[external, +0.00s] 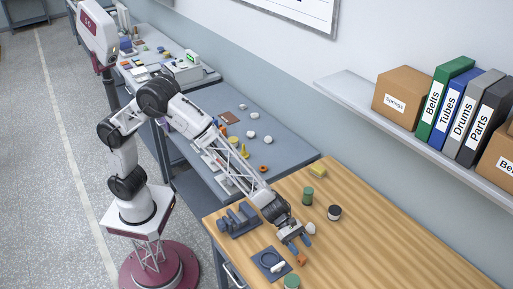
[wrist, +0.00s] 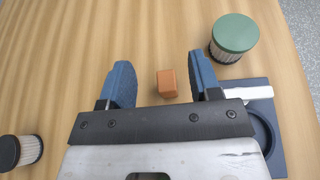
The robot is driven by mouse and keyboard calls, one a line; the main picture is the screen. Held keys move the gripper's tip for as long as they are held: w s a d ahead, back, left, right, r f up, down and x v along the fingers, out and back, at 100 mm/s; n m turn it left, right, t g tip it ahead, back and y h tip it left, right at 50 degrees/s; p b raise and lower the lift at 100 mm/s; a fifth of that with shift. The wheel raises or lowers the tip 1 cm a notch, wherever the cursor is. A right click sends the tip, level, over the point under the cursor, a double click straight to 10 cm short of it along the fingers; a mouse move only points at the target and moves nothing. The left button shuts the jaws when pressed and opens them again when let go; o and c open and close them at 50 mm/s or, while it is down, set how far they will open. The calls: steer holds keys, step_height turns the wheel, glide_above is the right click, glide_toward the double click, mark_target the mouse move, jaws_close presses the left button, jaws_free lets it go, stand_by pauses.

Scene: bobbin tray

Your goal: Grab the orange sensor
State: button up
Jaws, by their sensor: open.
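The orange sensor (external: 301,259) is a small orange block on the wooden table, just beyond my gripper's fingertips in the external view. In the wrist view the orange sensor (wrist: 167,83) lies between the two blue fingers, nearer the right one, with gaps on both sides. My gripper (external: 300,245) is open and empty above the table. In the wrist view my gripper (wrist: 159,72) points down at the table with its fingers wide apart.
A green-lidded bobbin (wrist: 234,36) stands close to the right finger. A dark blue tray (wrist: 280,150) with a round recess and a white piece lies right. A black-lidded bobbin (wrist: 22,152) stands left. A grey-blue rack (external: 237,222) sits near the table's left edge.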

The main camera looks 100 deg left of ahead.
mark_target(304, 258)
steer(key=shift+f, duration=0.3)
steer(key=shift+f, duration=0.15)
steer(key=shift+f, duration=0.5)
steer(key=f, duration=0.3)
steer(key=shift+w+d+f, duration=0.35)
steer(key=shift+f, duration=0.05)
steer(key=shift+x, duration=1)
steer(key=c, duration=1)
